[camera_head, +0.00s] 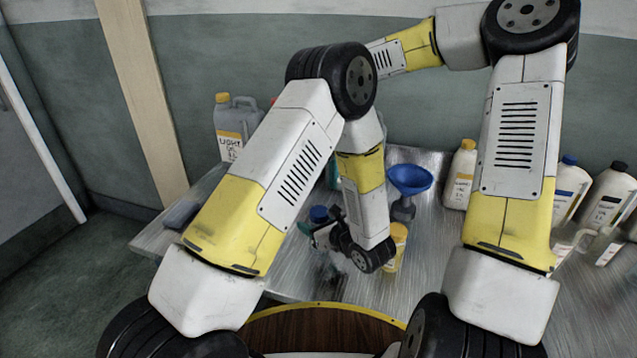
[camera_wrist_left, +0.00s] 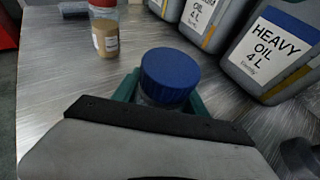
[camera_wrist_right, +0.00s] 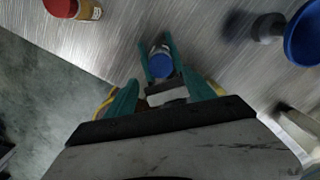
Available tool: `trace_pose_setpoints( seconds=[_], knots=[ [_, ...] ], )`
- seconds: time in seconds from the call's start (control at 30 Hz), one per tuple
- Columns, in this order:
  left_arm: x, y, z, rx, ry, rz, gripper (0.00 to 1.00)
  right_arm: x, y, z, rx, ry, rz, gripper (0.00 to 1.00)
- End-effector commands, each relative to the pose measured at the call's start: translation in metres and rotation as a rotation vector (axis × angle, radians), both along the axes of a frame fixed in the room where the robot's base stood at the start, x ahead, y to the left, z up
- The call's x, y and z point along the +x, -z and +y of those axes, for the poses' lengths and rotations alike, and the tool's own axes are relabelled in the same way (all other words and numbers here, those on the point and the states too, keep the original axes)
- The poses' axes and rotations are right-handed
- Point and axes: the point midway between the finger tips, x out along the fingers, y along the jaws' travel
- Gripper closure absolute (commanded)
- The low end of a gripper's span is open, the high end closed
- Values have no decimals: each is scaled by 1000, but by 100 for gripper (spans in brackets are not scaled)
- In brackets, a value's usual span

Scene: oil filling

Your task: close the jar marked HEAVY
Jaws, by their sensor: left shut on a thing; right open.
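A small clear jar with a blue ribbed lid (camera_wrist_left: 170,72) stands between the green fingers of my left gripper (camera_wrist_left: 165,100). The blue lid sits on its top; no marking on the jar is readable. My left gripper is shut on this jar; in the head view the gripper (camera_head: 325,238) is beside the blue lid (camera_head: 319,214). In the right wrist view I look down on the blue lid (camera_wrist_right: 161,65). My right gripper (camera_wrist_right: 160,78) is open and empty, apparently above the jar. It is hidden behind my left arm in the head view.
A jar with a red lid (camera_wrist_left: 103,28) stands behind left. A jug marked HEAVY OIL (camera_wrist_left: 268,48) is behind right. A blue funnel (camera_head: 408,179) and a yellow-topped container (camera_head: 397,236) stand right of the held jar. Several bottles line the wall. Bare table (camera_wrist_right: 120,35) surrounds the jar.

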Motion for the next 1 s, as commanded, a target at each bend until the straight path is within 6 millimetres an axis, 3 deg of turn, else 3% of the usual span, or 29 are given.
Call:
trace_pose_setpoints(
  seconds=[0.53,0.97,1.0],
  knots=[
    [0,0,0,1,0,-1,100,-1,69,0,-1,0,2,37],
    [0,0,0,1,0,-1,100,0,80,0,0,2,0,37],
    [0,0,0,1,0,-1,100,0,80,0,0,2,0,41]
  ],
)
